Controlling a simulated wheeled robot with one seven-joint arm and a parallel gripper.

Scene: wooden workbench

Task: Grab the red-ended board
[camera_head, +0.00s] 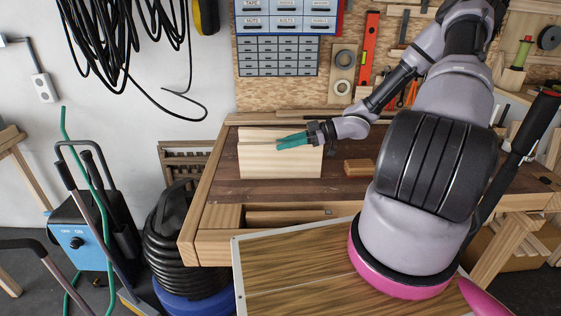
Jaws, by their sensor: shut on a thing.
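A pale wooden board (262,163) stands upright near the back left of the workbench (224,190), with its broad face towards me. I see no red end on it from this side. My gripper (282,143), with teal fingers, reaches in from the right and is shut at the board's top edge. The fingers cover a small part of that edge, and the exact contact is hard to see. Whether the board is lifted off the bench top cannot be told.
A small brown wood block (358,168) lies right of the board. A pegboard with tools and a drawer cabinet (278,56) is behind the bench. A wood-topped surface (290,268) is in front. A coiled black hose (180,245) stands left of the bench.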

